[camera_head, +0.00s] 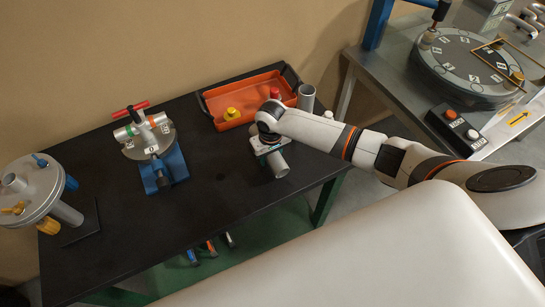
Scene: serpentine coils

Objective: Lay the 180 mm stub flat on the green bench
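A short grey tube stub (279,165) is at the right part of the black-topped bench with green legs (215,190). It lies or is held nearly flat, with its near end toward the bench's front edge. My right gripper (268,149) points down over the stub's far part and hides it. I cannot tell whether the fingers are closed on the stub or whether the stub touches the bench. A second grey tube (306,97) stands upright at the bench's back right. The lengths cannot be read. My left gripper is not in view.
An orange tray (212,104) with yellow and red pieces is behind my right gripper. A blue-based fixture with red handle (157,150) and a grey flanged vessel (38,190) stand at left. The bench's middle is clear. A metal table with a round dial (470,65) is at right.

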